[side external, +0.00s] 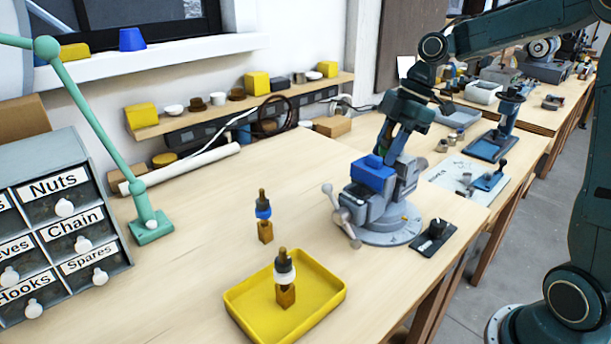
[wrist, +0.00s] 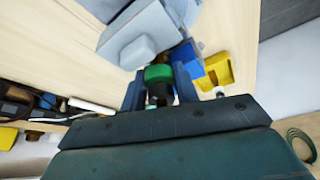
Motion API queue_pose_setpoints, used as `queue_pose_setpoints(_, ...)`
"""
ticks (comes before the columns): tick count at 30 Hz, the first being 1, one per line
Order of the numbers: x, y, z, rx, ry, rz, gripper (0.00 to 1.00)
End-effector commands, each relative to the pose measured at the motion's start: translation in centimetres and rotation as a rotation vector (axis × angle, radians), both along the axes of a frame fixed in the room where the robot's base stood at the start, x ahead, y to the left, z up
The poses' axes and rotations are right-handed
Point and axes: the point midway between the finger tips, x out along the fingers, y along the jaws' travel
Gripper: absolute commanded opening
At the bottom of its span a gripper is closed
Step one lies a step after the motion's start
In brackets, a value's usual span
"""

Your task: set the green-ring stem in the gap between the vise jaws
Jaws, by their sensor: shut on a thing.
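My gripper (side external: 390,150) points down at the far side of the vise (side external: 375,206), close to its blue jaw block (side external: 372,174). In the wrist view my gripper (wrist: 159,88) is shut on the green-ring stem (wrist: 158,73). Its green ring and dark end show between the two blue fingers. The grey vise body (wrist: 150,38) lies just beyond the stem, with blue jaw parts (wrist: 186,54) beside it. The stem's lower end and the jaw gap are hidden, so I cannot tell whether the stem is in the gap.
A blue-ring stem (side external: 264,212) stands on the open bench. A white-ring stem (side external: 285,278) stands in the yellow tray (side external: 328,296). A small black fixture (side external: 434,237) lies right of the vise. Labelled drawers (side external: 60,215) and a green lamp arm (side external: 105,130) are at left.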

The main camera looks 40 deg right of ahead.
Motion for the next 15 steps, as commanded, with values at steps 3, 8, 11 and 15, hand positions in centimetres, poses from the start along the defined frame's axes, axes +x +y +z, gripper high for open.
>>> queue_pose_setpoints(3,0.02,0.01,0.02,-0.001,-0.001,0.001,0.44)
queue_pose_setpoints(8,0.00,0.01,-0.03,0.000,0.000,0.001,0.55)
queue_pose_setpoints(11,-0.03,0.02,-0.06,0.001,0.002,0.001,0.55)
queue_pose_setpoints(15,-0.09,0.00,-0.11,0.001,0.004,0.000,0.55)
